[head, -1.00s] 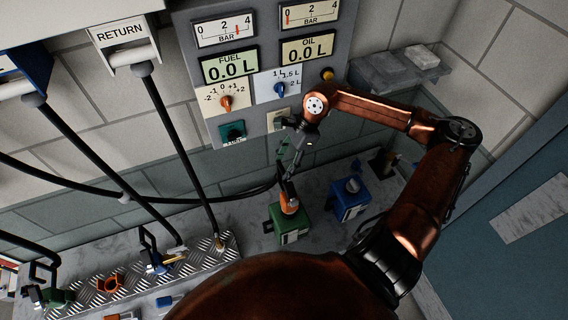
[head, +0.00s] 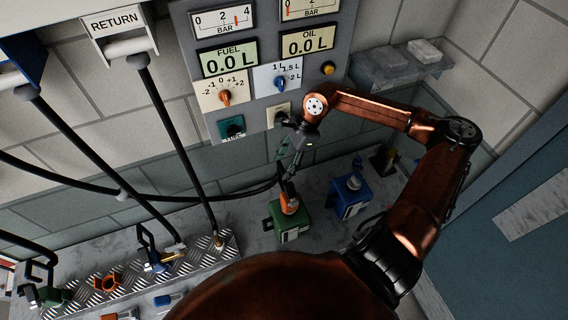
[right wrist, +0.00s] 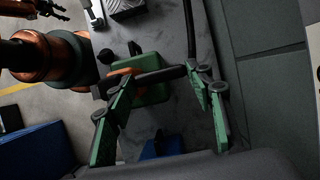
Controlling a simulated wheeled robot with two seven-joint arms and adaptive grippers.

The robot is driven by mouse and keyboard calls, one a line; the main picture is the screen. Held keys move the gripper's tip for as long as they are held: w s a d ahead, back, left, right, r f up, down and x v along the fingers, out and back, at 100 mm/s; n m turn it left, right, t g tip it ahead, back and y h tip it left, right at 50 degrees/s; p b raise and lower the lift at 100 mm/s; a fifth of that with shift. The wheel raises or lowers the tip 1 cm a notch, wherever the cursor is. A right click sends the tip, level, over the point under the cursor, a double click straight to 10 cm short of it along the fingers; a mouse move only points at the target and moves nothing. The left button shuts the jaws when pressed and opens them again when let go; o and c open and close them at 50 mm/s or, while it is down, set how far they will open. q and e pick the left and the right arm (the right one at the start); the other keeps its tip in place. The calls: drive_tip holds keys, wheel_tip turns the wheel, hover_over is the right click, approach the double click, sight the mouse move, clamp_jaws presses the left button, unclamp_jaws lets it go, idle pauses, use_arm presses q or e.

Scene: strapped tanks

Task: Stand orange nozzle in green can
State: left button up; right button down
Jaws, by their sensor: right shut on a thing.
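The green can (head: 289,229) stands on the grey bench beside a blue can. The orange nozzle (head: 289,204) is over the top of the green can, tilted, its lower end at the can's top. I cannot tell how far its spout is inside. My right gripper (head: 291,172) is above it, shut on the nozzle. In the right wrist view the green fingers hold the nozzle's dark part (right wrist: 160,77), with its orange part (right wrist: 122,72) by the green can (right wrist: 152,94). My left gripper (right wrist: 50,8) shows small at the upper left of the right wrist view; its jaws are unclear.
The blue can (head: 350,198) stands just right of the green can. A black hose runs left from the nozzle. A treadplate shelf (head: 195,258) with other nozzles lies at the left. The gauge panel (head: 262,75) is on the wall behind, both displays reading 0.0 L.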

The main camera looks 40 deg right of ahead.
drive_tip(key=shift+f, duration=0.1)
drive_tip(key=c, duration=0.9)
unclamp_jaws()
drive_tip(key=v, duration=1.2)
drive_tip(key=shift+w+a, duration=0.1)
drive_tip(key=shift+a, duration=0.1)
